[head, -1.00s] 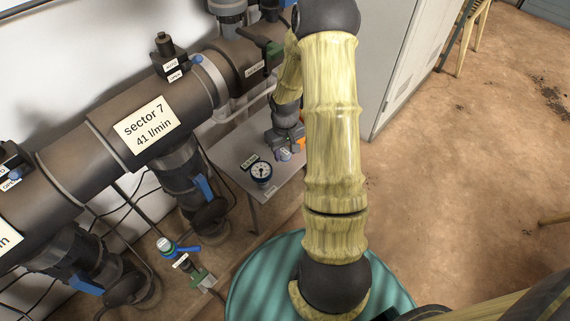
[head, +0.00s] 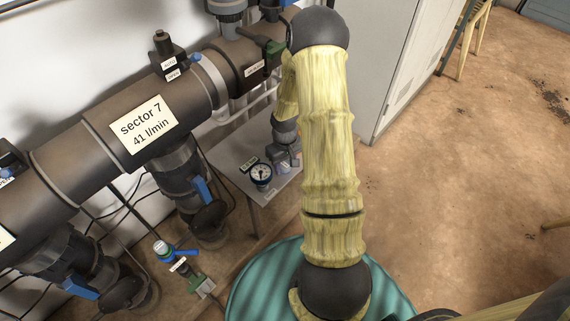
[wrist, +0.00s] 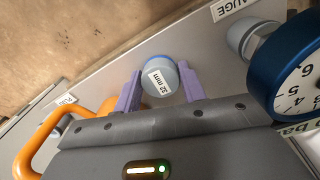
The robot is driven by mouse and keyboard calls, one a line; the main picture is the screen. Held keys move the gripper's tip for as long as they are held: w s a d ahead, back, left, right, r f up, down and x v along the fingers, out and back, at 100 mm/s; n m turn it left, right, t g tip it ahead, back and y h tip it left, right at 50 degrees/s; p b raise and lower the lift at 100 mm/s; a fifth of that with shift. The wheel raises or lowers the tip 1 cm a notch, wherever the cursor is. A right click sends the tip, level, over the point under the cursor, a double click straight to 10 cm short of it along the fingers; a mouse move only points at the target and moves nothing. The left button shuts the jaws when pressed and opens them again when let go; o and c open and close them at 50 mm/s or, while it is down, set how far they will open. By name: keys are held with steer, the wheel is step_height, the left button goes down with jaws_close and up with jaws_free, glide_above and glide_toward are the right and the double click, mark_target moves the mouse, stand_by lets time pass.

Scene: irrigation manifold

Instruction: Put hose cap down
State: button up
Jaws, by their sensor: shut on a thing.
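The hose cap (wrist: 158,80) is a small round grey-blue piece with a "32 mm" label, seen in the wrist view. My gripper (wrist: 160,88) has its two purple fingers shut on the cap from either side. In the head view my gripper (head: 287,158) hangs low over the grey shelf (head: 230,152), right of the gauge. The cap is mostly hidden there. The grey shelf surface (wrist: 110,75) lies behind the cap in the wrist view. I cannot tell whether the cap touches it.
A blue-rimmed pressure gauge (wrist: 298,80) stands close to the right in the wrist view, also in the head view (head: 261,174). An orange handled tool (wrist: 42,145) lies at left, near a "PLUG" label. The dark manifold pipe (head: 160,115) runs behind the shelf; a grey cabinet (head: 390,70) stands right.

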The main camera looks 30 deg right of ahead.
mark_target(285, 164)
steer(key=o, duration=1.2)
steer(key=shift+f, duration=0.1)
step_height(285, 164, up, 8)
steer(key=shift+f+p, duration=0.1)
steer(key=shift+p, duration=1.15)
